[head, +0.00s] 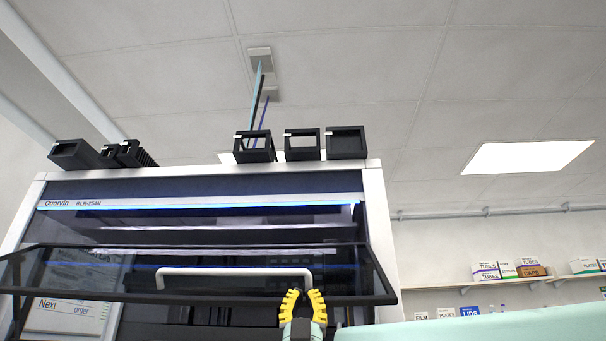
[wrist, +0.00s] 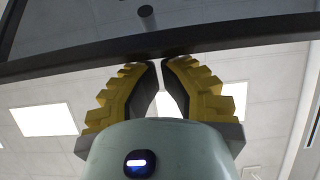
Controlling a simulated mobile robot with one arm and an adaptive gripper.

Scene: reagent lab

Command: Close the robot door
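The robot door is a dark glass panel (head: 110,275) in a black frame on the front of the Quorvin cabinet (head: 378,215). It is tilted outward, and its lower bar (head: 200,296) stands out toward me, below the lit strip. A white bar handle (head: 235,271) is fixed across the door. My gripper (head: 304,291) has yellow ribbed fingers and is by the bar, below the right end of the handle. In the wrist view, the fingertips (wrist: 160,62) almost meet just under the black bar (wrist: 230,36). Nothing shows between them. Whether they touch the bar is unclear.
Black racks and holders (head: 303,145) stand on the cabinet top. A shelf (head: 500,283) with boxes is on the right wall. A pale green surface (head: 480,327) fills the lower right. The air right of the door is clear.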

